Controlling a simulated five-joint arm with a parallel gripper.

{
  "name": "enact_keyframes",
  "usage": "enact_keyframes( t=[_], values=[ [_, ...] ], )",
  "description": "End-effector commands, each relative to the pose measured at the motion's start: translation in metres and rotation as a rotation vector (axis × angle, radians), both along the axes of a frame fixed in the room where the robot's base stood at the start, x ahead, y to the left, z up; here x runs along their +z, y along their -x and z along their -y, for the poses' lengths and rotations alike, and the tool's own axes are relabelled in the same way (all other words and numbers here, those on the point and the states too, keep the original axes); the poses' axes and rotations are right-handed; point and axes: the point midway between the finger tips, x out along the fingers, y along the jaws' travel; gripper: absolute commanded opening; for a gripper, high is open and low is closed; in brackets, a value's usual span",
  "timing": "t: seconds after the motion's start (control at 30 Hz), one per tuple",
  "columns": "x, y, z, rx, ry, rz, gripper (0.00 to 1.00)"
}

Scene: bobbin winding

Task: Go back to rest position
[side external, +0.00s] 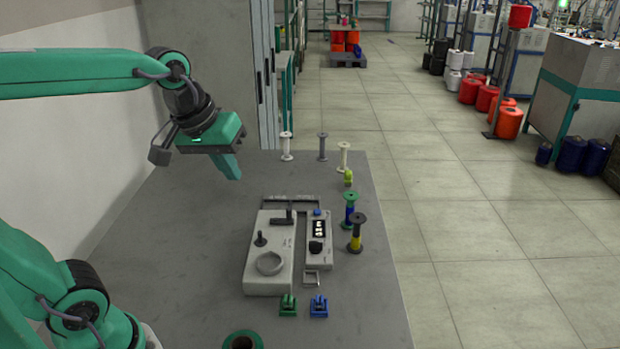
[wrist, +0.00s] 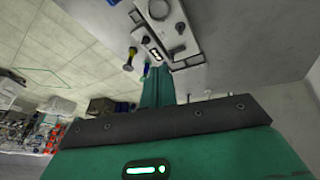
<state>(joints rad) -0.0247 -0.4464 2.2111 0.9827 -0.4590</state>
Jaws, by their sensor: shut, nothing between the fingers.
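My gripper (side external: 231,172) hangs above the grey table (side external: 190,215), to the left of and behind the bobbin winder (side external: 268,275), pointing down and slightly right. Its green fingers are together with nothing between them, and nothing hangs from it. In the wrist view the shut fingers (wrist: 158,88) stand in the middle, with the winder (wrist: 168,25) at the top, upside down. The gripper is clear of the winder and of the table top.
Several bobbins stand along the table's right side, including a pale one (side external: 286,147), a grey one (side external: 323,147) and a yellow and black one (side external: 357,231). A green clip (side external: 288,305) and a blue clip (side external: 319,306) lie in front. The table's left part is bare.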

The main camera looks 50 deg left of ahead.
Motion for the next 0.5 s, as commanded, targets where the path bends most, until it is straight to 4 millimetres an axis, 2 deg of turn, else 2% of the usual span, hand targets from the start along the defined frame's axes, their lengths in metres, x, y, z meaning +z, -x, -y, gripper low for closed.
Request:
enact_keyframes(
  t=[0.2, 0.33, 0.5],
  values=[
    [-0.017, 0.041, 0.004, -0.230, -0.099, 0.053, 0.00],
    [-0.027, 0.058, 0.006, -0.340, -0.149, 0.075, 0.00],
    [-0.035, 0.070, 0.007, -0.423, -0.190, 0.092, 0.00]
  ],
)
